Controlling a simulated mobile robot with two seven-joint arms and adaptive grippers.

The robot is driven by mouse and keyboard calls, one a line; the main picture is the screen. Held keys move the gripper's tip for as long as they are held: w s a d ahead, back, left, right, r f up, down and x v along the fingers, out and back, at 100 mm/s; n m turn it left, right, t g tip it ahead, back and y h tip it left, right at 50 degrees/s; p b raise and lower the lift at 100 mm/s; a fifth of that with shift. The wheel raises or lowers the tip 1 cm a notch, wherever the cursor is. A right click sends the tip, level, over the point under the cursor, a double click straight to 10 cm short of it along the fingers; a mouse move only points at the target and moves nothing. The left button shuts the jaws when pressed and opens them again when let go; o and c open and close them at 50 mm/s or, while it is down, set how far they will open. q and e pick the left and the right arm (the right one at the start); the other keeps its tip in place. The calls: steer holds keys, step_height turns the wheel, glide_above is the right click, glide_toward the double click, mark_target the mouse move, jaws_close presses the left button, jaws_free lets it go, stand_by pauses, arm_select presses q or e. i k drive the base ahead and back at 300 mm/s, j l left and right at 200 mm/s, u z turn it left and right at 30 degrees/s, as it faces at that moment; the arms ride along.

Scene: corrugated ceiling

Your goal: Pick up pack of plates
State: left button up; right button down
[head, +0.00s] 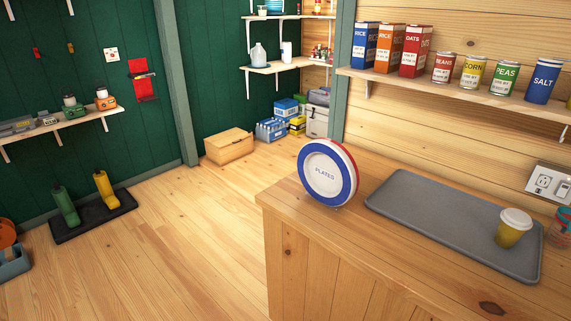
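The pack of plates (326,174) stands on its edge on the wooden counter (310,228), near the counter's far left corner. It is round and white with a blue rim and a red edge behind, and its face reads "PLATES". Neither of my grippers is in the head view.
A grey tray (430,221) lies just right of the pack, with a yellow lidded cup (513,228) at its right end. A shelf (450,92) with boxes and cans, including a salt can (543,80), runs above the counter. The floor (190,245) left of the counter is clear.

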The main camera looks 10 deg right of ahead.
mark_target(330, 174)
steer(key=i+j+u, duration=0.25)
steer(key=i+u, duration=0.65)
steer(key=i, duration=0.2)
steer(key=i+z, duration=0.35)
steer(key=i+j+z, duration=0.15)
steer(key=z, duration=0.25)
steer(key=i+j+z, duration=0.2)
steer(key=z, duration=0.15)
steer(key=i+j+z, duration=0.1)
steer(key=z, duration=0.4)
steer(key=i+j+z, duration=0.1)
steer(key=z, duration=0.35)
steer(key=j+z, duration=0.2)
steer(key=z, duration=0.3)
